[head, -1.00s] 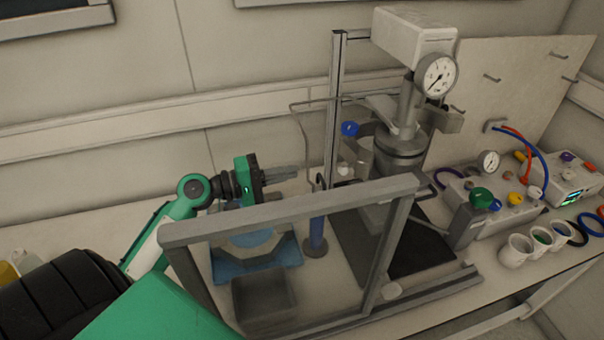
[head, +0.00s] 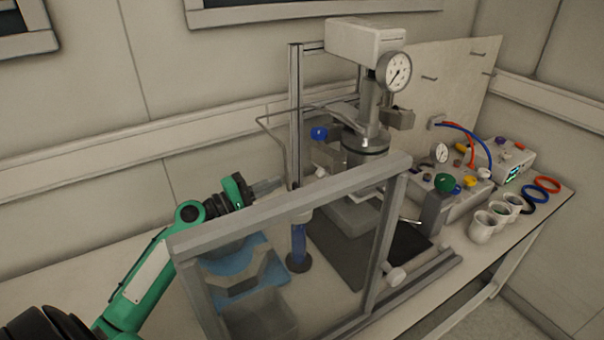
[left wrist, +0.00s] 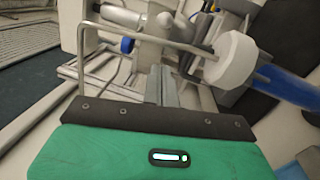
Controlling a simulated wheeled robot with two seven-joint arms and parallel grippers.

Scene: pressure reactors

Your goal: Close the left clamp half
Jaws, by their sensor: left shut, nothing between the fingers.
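The reactor head (head: 368,140) stands under a white motor box (head: 362,40) with a round pressure gauge (head: 394,72). A grey block that looks like a clamp half (head: 400,118) sticks out on the right of the head. The left clamp half I cannot make out for certain behind the bent pipe. My left gripper (head: 268,186) is shut and empty, its fingers pointing right, left of the upright post and apart from the reactor. In the left wrist view its shut fingers (left wrist: 162,86) point towards a bent metal pipe (left wrist: 150,37) and a white round knob (left wrist: 232,60). My right gripper is not in view.
A grey-framed clear shield (head: 290,205) stands in front of the reactor. The upright post (head: 295,115) and bent pipe (head: 262,130) are close to my fingers. A blue-filled cylinder (head: 298,245), a grey bin (head: 262,318) and control boxes (head: 465,190) crowd the bench.

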